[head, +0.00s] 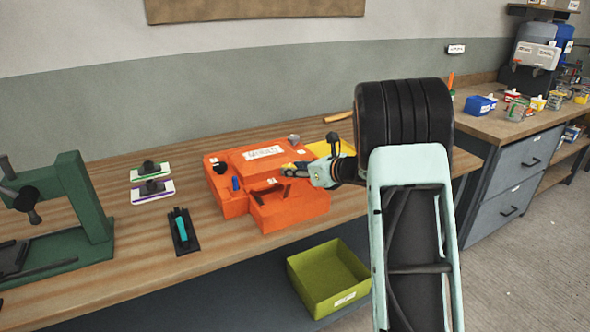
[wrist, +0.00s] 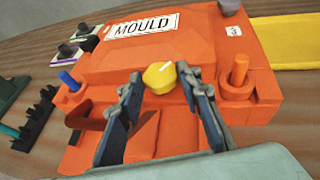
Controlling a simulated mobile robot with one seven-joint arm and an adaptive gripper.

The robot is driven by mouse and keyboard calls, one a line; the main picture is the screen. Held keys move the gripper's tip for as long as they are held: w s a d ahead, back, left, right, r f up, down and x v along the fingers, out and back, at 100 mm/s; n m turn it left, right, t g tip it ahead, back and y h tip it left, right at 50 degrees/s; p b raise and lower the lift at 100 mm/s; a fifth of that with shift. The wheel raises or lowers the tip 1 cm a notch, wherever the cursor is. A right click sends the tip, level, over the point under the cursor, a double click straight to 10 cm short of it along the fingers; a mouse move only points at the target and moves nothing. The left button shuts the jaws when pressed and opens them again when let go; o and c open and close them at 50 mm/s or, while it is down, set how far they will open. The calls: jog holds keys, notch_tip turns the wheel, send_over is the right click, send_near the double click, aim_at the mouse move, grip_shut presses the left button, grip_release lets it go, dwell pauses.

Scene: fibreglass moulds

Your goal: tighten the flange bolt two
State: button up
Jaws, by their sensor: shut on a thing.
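The orange mould (head: 293,212) sits on the wooden bench, with a "MOULD" label (wrist: 143,26) on its top. A yellow bolt head (wrist: 160,77) with a white line on it stands at the mould's near side, between my fingers. My gripper (wrist: 161,85) is shut on this yellow bolt head, one finger on each side. In the head view my gripper (head: 295,168) is over the mould's right part and hides some of it. A blue peg (wrist: 68,81) stands at the mould's left and an orange peg (wrist: 239,70) at its right, near a tag marked 3 (wrist: 234,31).
A green press frame (head: 88,205) stands at the left. Two pads with black handles (head: 151,188) and a dark rack (head: 184,232) lie beside the mould. A green bin (head: 328,275) is below the bench edge.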

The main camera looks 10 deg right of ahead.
jog(key=shift+a+f+b, duration=0.1)
jog(key=shift+f+b, duration=0.05)
jog(key=shift+b, duration=0.4)
jog(key=m+h+b, duration=0.1)
jog(key=b, duration=0.2)
jog(key=shift+s+a+f+t+b, duration=0.1)
jog(key=shift+a+f+t+b, duration=0.1)
jog(key=shift+t+b, duration=0.15)
jog(key=m+h+b, duration=0.1)
jog(key=b, duration=0.2)
jog(key=m+t+h+b, duration=0.1)
jog(key=h+b, duration=0.1)
jog(key=b, duration=0.1)
jog(key=shift+s+a+m, duration=0.1)
jog(key=shift+a+m, duration=0.1)
jog(key=shift+m, duration=0.1)
jog(key=m+h+b, duration=0.1)
jog(key=b, duration=0.1)
jog(key=h+b, duration=0.1)
jog(key=b, duration=0.2)
jog(key=shift+a+r+m, duration=0.1)
jog(key=shift+a+m, duration=0.1)
jog(key=shift+m, duration=0.2)
jog(key=shift+r+m+h+b, duration=0.2)
jog(key=shift+m+h+b, duration=0.25)
jog(key=shift+b, duration=0.55)
jog(key=o, duration=1.2)
jog(key=shift+c, duration=0.2)
